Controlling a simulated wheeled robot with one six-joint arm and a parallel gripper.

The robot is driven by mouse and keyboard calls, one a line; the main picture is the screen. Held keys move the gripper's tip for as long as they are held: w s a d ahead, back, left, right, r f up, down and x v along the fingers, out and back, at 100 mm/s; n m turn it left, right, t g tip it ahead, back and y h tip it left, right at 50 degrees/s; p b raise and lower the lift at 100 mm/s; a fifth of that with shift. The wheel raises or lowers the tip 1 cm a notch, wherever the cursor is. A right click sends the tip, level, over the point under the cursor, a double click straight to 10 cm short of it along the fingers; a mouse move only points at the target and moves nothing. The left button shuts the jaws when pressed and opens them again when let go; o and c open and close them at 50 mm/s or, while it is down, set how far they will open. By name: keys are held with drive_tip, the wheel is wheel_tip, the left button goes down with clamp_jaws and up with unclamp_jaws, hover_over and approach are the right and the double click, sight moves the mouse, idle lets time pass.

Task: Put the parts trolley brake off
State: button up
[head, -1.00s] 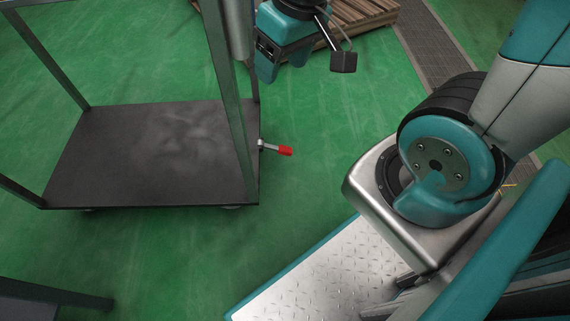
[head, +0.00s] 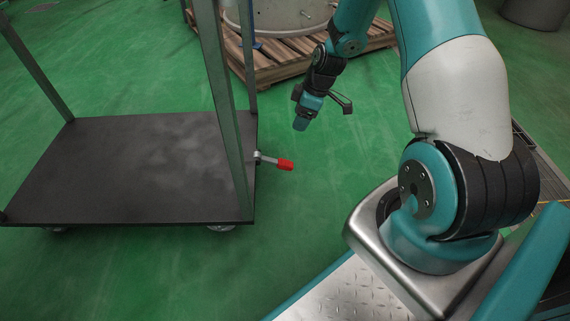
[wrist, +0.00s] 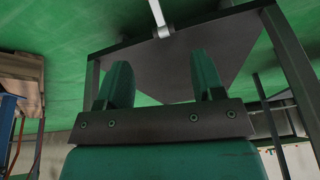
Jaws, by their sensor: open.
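The parts trolley (head: 140,170) stands at the left in the head view, a dark flat deck with grey-green uprights. Its brake lever, with a red grip (head: 285,164) on a short metal arm, sticks out to the right from the deck's right edge. My gripper (head: 300,124) is above and beyond the red grip, apart from it, pointing down. In the wrist view my gripper (wrist: 163,85) shows two separated fingers with nothing between them. The lever's metal arm (wrist: 158,14) shows at the top of that view, and its red grip is out of frame. The trolley deck (wrist: 190,62) is behind the fingers.
A wooden pallet (head: 268,66) bearing a large metal vessel (head: 280,14) stands at the back behind my gripper. A trolley upright (head: 222,100) rises just left of the lever. Green floor (head: 330,190) is clear to the right of the lever.

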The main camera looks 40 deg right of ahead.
drive_tip(key=n, duration=0.2)
approach(285, 162)
drive_tip(key=shift+y, duration=0.4)
drive_tip(key=b+x, duration=0.6)
drive_tip(key=b, duration=0.1)
drive_tip(key=b+x, duration=0.3)
drive_tip(key=x, duration=0.1)
drive_tip(key=shift+d+f, duration=0.2)
drive_tip(key=shift+d, duration=0.2)
drive_tip(key=shift+c, duration=0.3)
clamp_jaws()
